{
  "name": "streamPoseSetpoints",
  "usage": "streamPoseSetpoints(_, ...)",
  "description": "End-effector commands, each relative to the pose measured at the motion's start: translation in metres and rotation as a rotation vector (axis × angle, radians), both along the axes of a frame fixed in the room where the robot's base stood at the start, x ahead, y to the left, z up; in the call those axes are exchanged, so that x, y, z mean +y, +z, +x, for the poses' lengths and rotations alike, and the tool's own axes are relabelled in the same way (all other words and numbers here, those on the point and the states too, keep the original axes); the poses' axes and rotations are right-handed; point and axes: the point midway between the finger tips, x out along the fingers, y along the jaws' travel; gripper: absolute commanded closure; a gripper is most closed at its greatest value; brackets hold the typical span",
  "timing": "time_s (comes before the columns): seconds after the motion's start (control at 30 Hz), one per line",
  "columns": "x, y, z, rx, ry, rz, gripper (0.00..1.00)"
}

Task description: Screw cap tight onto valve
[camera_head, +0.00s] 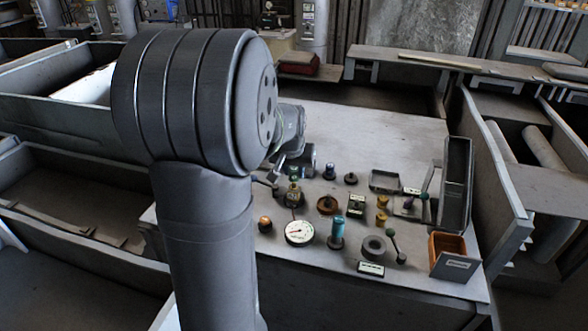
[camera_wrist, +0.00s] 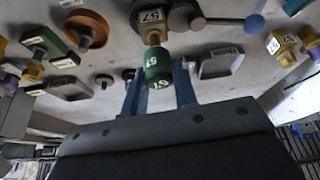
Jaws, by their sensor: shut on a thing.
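The green cap (camera_wrist: 157,68), with white markings on it, is between the two blue fingers of my gripper (camera_wrist: 159,74) in the wrist view. My gripper is shut on it. The brass valve (camera_wrist: 153,38) with a white "57" label (camera_wrist: 152,16) is directly in line with the cap. The cap's end meets or overlaps the brass neck, and I cannot tell how far it is threaded on. In the head view the cap (camera_head: 294,174) shows small above the valve (camera_head: 294,197). My own arm hides most of the gripper there.
A pressure gauge (camera_head: 299,232) and a teal-topped cylinder (camera_head: 337,233) stand in front of the valve. A brown handwheel (camera_head: 327,205) is to its right. A lever with a blue ball (camera_wrist: 254,23) is near it. An orange bin (camera_head: 447,244) is at the right. The back of the table is clear.

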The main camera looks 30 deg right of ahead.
Motion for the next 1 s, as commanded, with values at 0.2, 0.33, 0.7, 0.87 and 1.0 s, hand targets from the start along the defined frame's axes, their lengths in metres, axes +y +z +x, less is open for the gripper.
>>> streamPoseSetpoints(0.2, 0.0, 0.0, 0.0, 0.0, 0.0, 0.0, 0.96)
streamPoseSetpoints(0.33, 0.0, 0.0, 0.0, 0.0, 0.0, 0.0, 0.96)
streamPoseSetpoints(0.7, 0.0, -0.009, 0.0, 0.0, 0.0, 0.0, 0.96)
streamPoseSetpoints(0.87, 0.0, -0.01, 0.0, -0.001, 0.0, -0.001, 0.96)
streamPoseSetpoints(1.0, 0.0, -0.01, 0.0, 0.0, 0.0, 0.0, 0.96)
